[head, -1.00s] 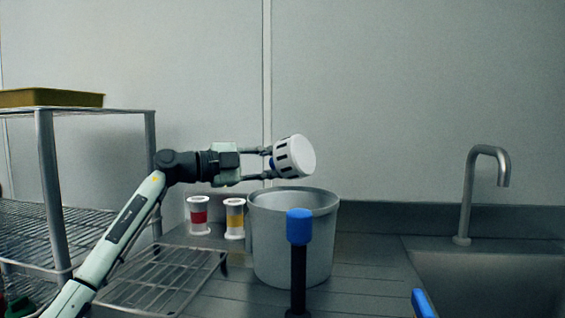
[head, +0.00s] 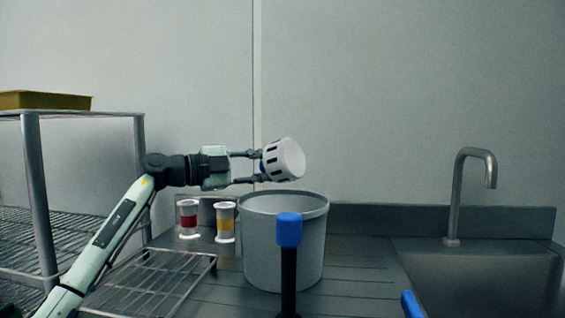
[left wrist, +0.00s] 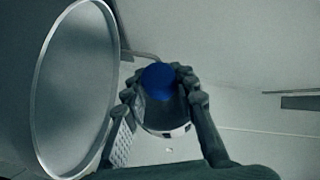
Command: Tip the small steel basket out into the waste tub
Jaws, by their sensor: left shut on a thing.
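The small steel basket (head: 283,160) is a pale drum with dark slots in its side. It is held on its side, tilted, with a round flat face toward the right. My left gripper (head: 262,167) is shut on it, above the grey waste tub (head: 285,245). The tub's wide round rim shows there at the left (left wrist: 36,95). My right gripper is not in view.
A black post with a blue top (head: 288,230) stands in front of the tub. Red (head: 188,219) and yellow (head: 225,222) jars stand left of the tub. A wire rack (head: 160,280) and shelf (head: 85,113) are at the left. A sink and tap (head: 456,200) are at the right.

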